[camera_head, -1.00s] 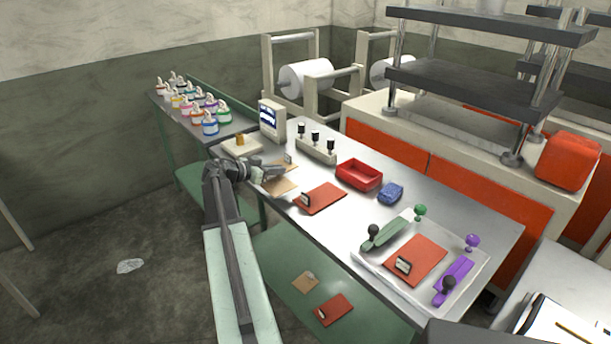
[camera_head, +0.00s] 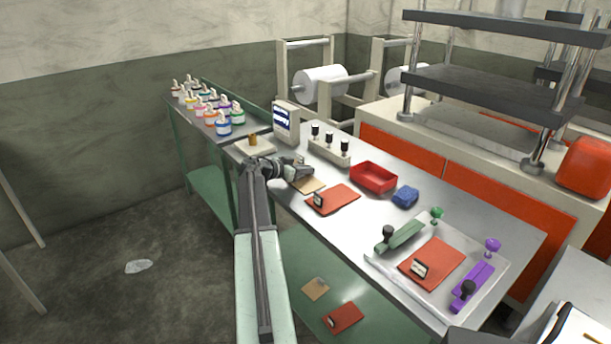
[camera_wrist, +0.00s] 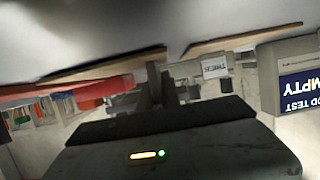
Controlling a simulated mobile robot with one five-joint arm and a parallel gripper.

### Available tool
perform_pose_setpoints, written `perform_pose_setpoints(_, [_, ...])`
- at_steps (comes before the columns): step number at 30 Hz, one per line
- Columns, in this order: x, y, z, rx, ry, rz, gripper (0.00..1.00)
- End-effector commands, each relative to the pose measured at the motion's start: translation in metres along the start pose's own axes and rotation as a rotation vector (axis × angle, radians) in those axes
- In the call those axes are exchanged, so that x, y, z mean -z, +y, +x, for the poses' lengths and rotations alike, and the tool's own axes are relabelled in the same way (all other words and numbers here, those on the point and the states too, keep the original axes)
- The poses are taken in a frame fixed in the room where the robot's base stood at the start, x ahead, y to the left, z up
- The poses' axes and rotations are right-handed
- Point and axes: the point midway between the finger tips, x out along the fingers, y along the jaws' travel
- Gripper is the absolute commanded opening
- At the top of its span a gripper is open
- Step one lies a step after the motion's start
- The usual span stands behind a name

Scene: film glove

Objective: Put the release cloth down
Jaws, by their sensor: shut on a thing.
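My gripper (camera_head: 306,173) is over the left part of the steel table, next to a tan sheet (camera_head: 311,185) that I take for the release cloth. In the wrist view the gripper's jaws (camera_wrist: 158,78) are shut at a thin tan sheet (camera_wrist: 245,39), seen nearly edge-on, stretching to both sides. The gripper hides part of the sheet in the head view. I cannot tell whether the sheet touches the table.
A red sheet (camera_head: 334,199) lies just right of the gripper. Beyond are a red tray (camera_head: 373,177), a blue folded thing (camera_head: 405,196) and a black-knobbed rack (camera_head: 330,151). A white sign box (camera_head: 286,120) stands behind.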

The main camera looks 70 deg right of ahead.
Motion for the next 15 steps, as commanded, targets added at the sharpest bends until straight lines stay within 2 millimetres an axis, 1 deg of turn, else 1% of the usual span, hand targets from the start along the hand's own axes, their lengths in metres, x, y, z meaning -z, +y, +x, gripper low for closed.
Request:
perform_pose_setpoints(5, [-0.0034, -0.0002, 0.0009, 0.0, 0.0, 0.0, 0.0])
perform_pose_setpoints(6, [-0.0027, -0.0002, 0.0006, 0.0, 0.0, 0.0, 0.13])
perform_pose_setpoints(8, [-0.002, -0.0002, 0.0002, 0.0, 0.0, 0.0, 0.29])
perform_pose_setpoints(15, [-0.002, -0.0004, 0.0, 0.001, 0.0, 0.0, 0.29])
